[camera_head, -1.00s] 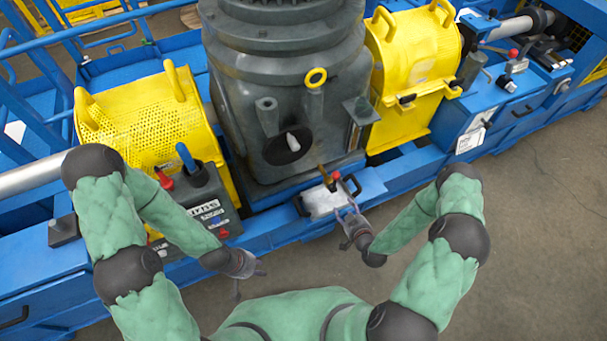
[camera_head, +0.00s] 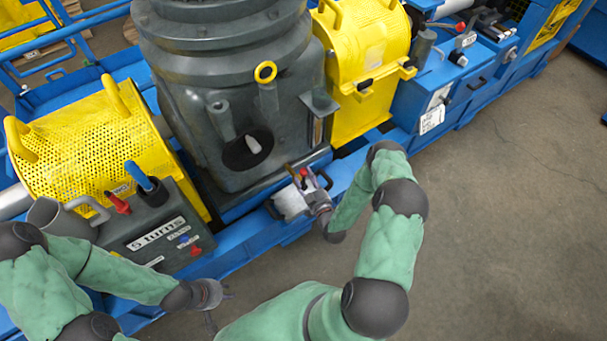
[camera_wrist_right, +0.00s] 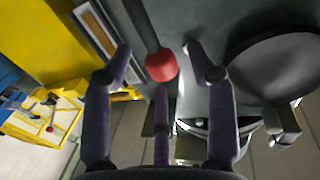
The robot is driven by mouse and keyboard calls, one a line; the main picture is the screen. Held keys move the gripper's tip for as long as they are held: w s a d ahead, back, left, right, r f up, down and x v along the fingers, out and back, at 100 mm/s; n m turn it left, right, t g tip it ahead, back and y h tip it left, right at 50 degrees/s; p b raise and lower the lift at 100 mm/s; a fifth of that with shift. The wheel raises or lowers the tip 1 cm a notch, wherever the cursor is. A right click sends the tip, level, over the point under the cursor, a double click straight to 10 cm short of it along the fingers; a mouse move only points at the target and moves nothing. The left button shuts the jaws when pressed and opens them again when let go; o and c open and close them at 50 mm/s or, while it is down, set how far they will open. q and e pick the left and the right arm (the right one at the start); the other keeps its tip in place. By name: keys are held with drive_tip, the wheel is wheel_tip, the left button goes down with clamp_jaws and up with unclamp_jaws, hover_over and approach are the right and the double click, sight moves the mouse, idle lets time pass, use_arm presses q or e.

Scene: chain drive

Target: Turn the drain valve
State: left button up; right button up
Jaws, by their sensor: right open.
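The drain valve shows in the head view as a small brass piece (camera_head: 290,170) with a red part (camera_head: 304,172), low on the front of the dark grey machine housing (camera_head: 236,177). My right gripper (camera_head: 312,186) is close in front of it and hides part of it. In the right wrist view a red knob (camera_wrist_right: 161,66) on a dark rod lies between the spread fingers of the right gripper (camera_wrist_right: 163,64), with gaps on both sides. My left gripper (camera_head: 222,308) is empty, its fingers apart, below the grey control box (camera_head: 160,228).
A whitish tray (camera_head: 290,203) sits below the valve, beside my right gripper. The control box has red and blue levers and a "5 turns" label. Yellow guards (camera_head: 85,150) flank the housing on the blue frame (camera_head: 268,236). The floor at right is clear.

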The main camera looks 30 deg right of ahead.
drive_tip(key=shift+w+d, duration=0.15)
drive_tip(key=shift+w, duration=1.2)
clamp_jaws()
